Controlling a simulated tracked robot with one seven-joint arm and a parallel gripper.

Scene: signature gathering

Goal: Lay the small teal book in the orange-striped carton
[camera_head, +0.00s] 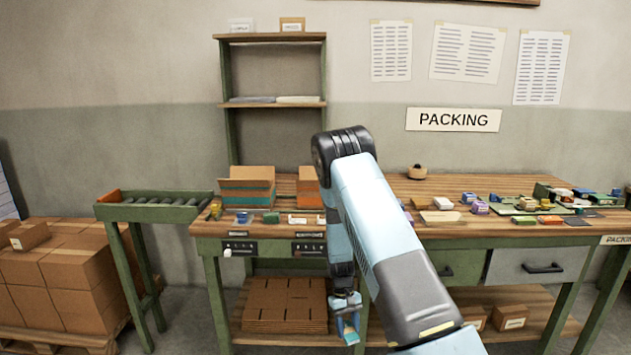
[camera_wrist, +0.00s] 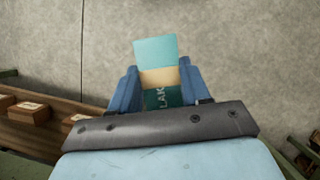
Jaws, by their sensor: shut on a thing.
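The small teal book (camera_wrist: 155,50) is between the blue fingers of my gripper (camera_wrist: 158,92) in the wrist view. It has a tan band and a darker part with pale letters. In the head view my gripper (camera_head: 346,308) hangs low in front of the bench, below its top, with the book (camera_head: 350,331) at its fingertips. The orange-striped carton (camera_head: 308,199) stands on the bench top, left of my arm, its right side hidden by the arm. Its inside is not visible.
A teal-striped carton (camera_head: 248,196) stands just left of it. Small items lie along the bench's front edge (camera_head: 262,230). Flat cardboard (camera_head: 285,305) lies on the lower shelf. Bare floor shows below the gripper in the wrist view.

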